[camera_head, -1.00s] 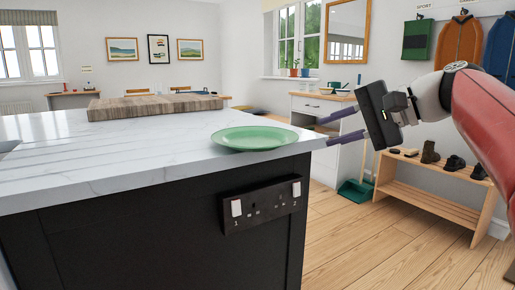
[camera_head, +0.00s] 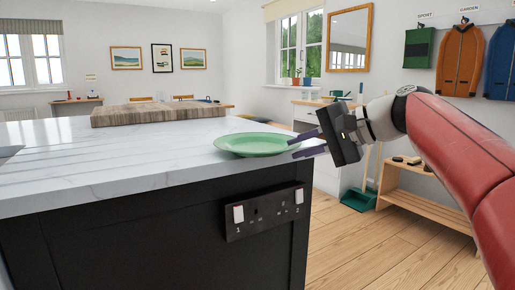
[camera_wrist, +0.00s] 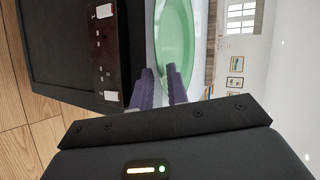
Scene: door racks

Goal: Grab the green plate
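The green plate (camera_head: 258,144) lies flat on the white marble counter (camera_head: 120,160), close to its right corner. My gripper (camera_head: 292,148) is at the plate's right edge, with one finger above the other. The upper fingertip overlaps the rim in the head view. In the wrist view the plate (camera_wrist: 176,35) lies straight ahead of my gripper (camera_wrist: 160,70), and its near rim is at the fingertips. The fingers are apart with a gap between them. I cannot tell whether either finger touches the rim.
A wooden board (camera_head: 155,110) lies farther back on the counter. The counter's dark side carries a socket panel (camera_head: 265,211), below and left of my gripper. A low wooden bench (camera_head: 425,199) stands at the right.

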